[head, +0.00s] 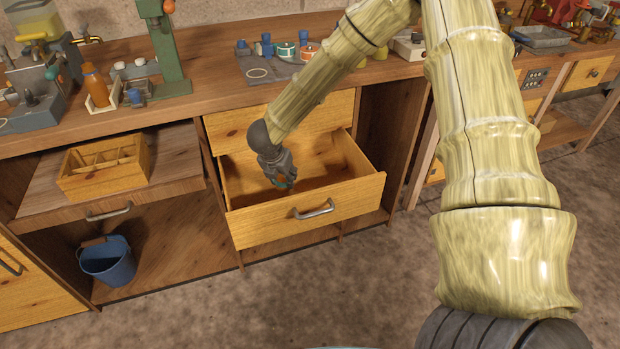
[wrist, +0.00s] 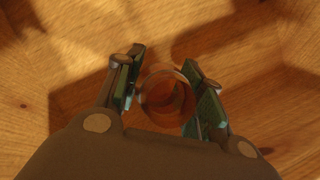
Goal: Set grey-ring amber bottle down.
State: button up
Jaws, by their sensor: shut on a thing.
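My gripper (head: 281,180) reaches down inside the open wooden drawer (head: 265,226), toward its left side. In the wrist view its two green-padded fingers stand on either side of a round, see-through amber bottle (wrist: 167,97), shut on it. The bottle is seen from above, over the drawer's wooden floor; whether its base touches the floor I cannot tell. In the head view my gripper hides the bottle.
The drawer floor around my gripper looks bare, with walls on all sides. On the left, a divided wooden box (head: 105,166) sits on a pulled-out shelf (head: 180,165), above a blue bucket (head: 108,262). An orange-brown bottle (head: 96,87) stands on the bench (head: 215,88).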

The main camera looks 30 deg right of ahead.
jog(key=d, duration=0.2)
jog(key=s+d, duration=0.1)
jog(key=d, duration=0.2)
jog(key=s+d, duration=0.1)
jog(key=d, duration=0.2)
jog(key=shift+d+f, duration=0.2)
jog(key=shift+f, duration=0.65)
jog(key=shift+d+f, duration=0.15)
jog(key=shift+f, duration=0.7)
jog(key=shift+f+b, duration=0.1)
jog(key=shift+b, duration=0.2)
jog(key=o, duration=1.1)
jog(key=p+v, duration=0.1)
jog(key=v, duration=1.1)
jog(key=shift+a+p, duration=0.1)
jog(key=shift+p, duration=0.2)
